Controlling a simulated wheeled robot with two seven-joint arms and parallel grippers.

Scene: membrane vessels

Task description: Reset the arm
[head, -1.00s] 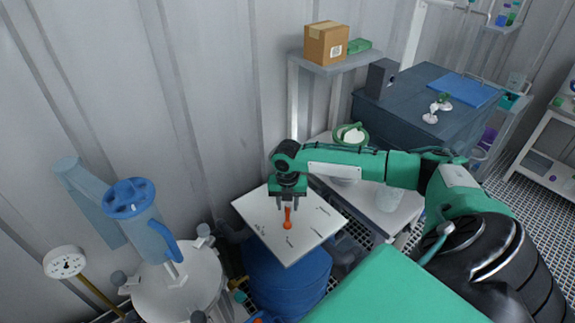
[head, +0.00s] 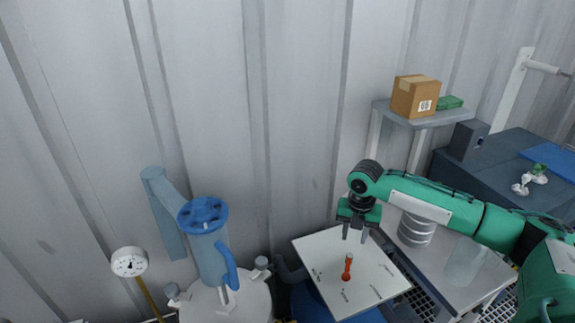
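My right gripper (head: 355,236) hangs from the green arm that comes in from the right. Its two fingers point down, spread apart with nothing between them. An orange-red tool-like piece (head: 347,267) is on the white board (head: 318,249) just below and a little left of the fingertips, apart from them. I cannot tell whether it stands or lies. My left gripper is not in view.
The board rests on a blue drum (head: 309,303). A white vessel (head: 240,300) with a blue filter housing (head: 210,255) and a gauge (head: 129,262) stand at left. A shelf (head: 425,117) holds a cardboard box (head: 415,97). A clear beaker (head: 464,262) stands beneath my arm.

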